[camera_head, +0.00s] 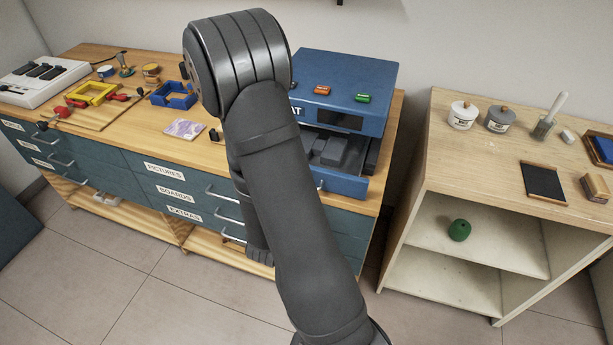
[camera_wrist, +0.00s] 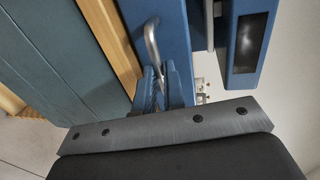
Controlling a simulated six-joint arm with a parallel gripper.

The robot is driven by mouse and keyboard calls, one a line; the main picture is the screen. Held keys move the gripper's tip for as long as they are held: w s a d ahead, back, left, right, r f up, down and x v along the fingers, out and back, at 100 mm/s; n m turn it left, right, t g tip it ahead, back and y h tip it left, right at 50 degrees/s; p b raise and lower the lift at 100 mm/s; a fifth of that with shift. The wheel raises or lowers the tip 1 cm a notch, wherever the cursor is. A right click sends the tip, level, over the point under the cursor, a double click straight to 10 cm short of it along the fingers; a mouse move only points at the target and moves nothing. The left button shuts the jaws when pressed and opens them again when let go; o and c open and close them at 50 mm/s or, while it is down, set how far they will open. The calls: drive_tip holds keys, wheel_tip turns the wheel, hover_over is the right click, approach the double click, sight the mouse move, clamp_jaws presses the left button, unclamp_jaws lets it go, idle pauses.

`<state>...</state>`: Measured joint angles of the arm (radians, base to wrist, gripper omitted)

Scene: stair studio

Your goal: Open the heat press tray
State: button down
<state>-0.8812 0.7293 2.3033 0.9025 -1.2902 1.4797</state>
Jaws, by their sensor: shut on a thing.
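The blue heat press (camera_head: 345,75) stands at the right end of the wooden-topped cabinet. Its blue tray (camera_head: 346,187) sits at the bottom, partly out past the body, with grey blocks visible inside. In the wrist view, the tray's blue front (camera_wrist: 165,28) carries a silver bar handle (camera_wrist: 152,42). My gripper (camera_wrist: 161,80) is shut on the lower end of this handle. In the head view, my arm hides the gripper and most of the handle.
Cabinet drawers with silver handles (camera_head: 225,196) lie below the press. A blue frame (camera_head: 174,96) and a card (camera_head: 185,129) lie left of it on the top. A wooden shelf unit (camera_head: 445,150) with jars stands to the right, across a narrow gap.

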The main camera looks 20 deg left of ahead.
drive_tip(key=f+v, duration=0.3)
drive_tip(key=v, duration=1.2)
drive_tip(key=shift+s, duration=0.4)
drive_tip(key=shift+a, duration=0.1)
drive_tip(key=c, duration=1.5)
unclamp_jaws()
drive_tip(key=shift+s, duration=0.15)
drive_tip(key=v, duration=1.7)
drive_tip(key=x, duration=1.2)
drive_tip(key=shift+w, duration=0.25)
